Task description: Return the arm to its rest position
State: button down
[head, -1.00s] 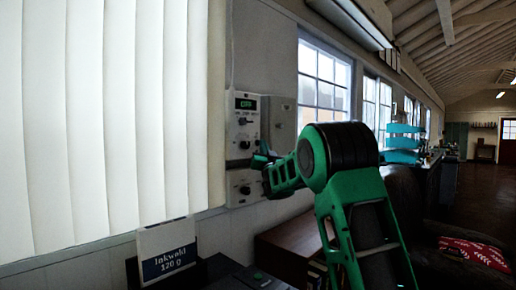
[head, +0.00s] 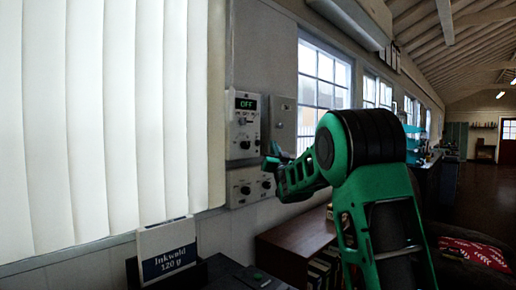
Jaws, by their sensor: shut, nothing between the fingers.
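My arm is green and black and stands in the right middle of the head view. My gripper (head: 270,156) is at its left end, small, dark and green, and shut with nothing in it. It is just right of the wall control panel (head: 243,138), at the height of the panel's lower part. I cannot tell whether it touches the panel. The panel's green display reads OFF, with a small lever and a knob below it. A second box with knobs (head: 249,186) is mounted underneath.
White vertical blinds (head: 100,120) fill the left. A sign reading "Inkwald 120 g" (head: 168,250) stands at the lower left. A brown shelf with books (head: 300,243) is below the gripper. A red patterned cloth (head: 475,252) lies at the lower right. A grey box (head: 282,123) is beside the panel.

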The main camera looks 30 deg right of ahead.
jog(key=shift+s+d, duration=0.1)
jog(key=shift+s, duration=0.25)
